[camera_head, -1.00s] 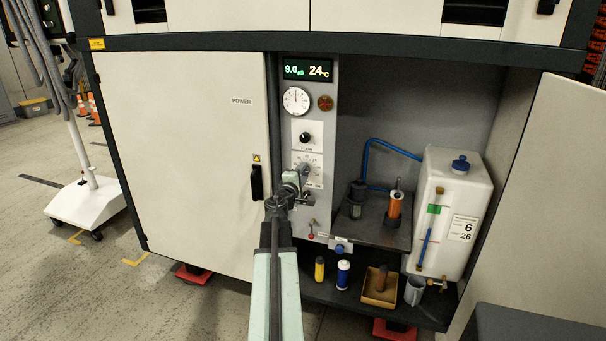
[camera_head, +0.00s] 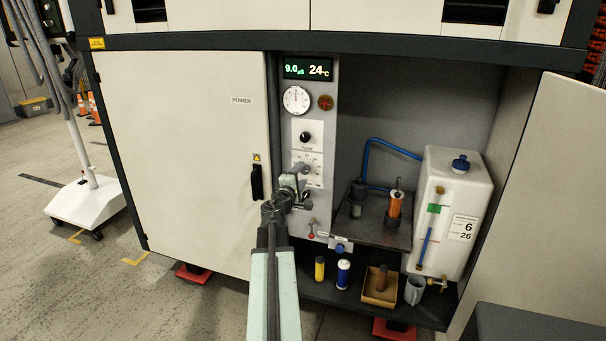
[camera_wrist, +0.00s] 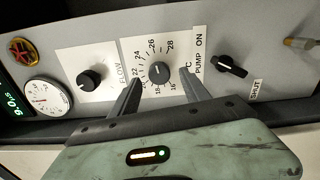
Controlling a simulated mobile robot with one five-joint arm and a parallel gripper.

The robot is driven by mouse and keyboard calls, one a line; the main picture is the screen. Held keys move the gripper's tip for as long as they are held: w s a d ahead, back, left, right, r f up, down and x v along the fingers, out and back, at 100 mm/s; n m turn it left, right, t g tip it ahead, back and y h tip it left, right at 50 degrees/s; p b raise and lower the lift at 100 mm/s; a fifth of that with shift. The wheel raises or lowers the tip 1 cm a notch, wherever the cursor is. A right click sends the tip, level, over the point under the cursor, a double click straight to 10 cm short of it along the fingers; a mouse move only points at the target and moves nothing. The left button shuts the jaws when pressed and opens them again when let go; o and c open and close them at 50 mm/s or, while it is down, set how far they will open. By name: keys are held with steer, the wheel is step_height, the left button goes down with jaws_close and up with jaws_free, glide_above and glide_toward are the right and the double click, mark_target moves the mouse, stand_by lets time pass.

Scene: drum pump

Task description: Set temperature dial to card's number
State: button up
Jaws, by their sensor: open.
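The temperature dial (camera_wrist: 158,72) is a black knob on a white plate with a printed scale from 16 to 28. Its pointer is too small to read surely. My gripper (camera_wrist: 162,79) is open, its fingers on either side of the dial in the wrist view, apparently apart from it. In the head view my gripper (camera_head: 303,182) is just below the dial (camera_head: 308,168), partly covering its plate. The display (camera_head: 308,69) reads 9.0 µS and 24 °C. The card (camera_head: 463,229) on the white tank shows 6 and 26, the 26 on its lower line.
The flow knob (camera_wrist: 89,81) is beside the dial, and the pump switch (camera_wrist: 230,66) is on its other side. A round gauge (camera_head: 296,100) sits higher on the panel. The closed cabinet door (camera_head: 180,160) borders the panel's left. A shelf with pump parts is at right.

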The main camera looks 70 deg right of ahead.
steer(key=a, duration=0.5)
steer(key=shift+s+a, duration=0.1)
steer(key=shift+a, duration=0.05)
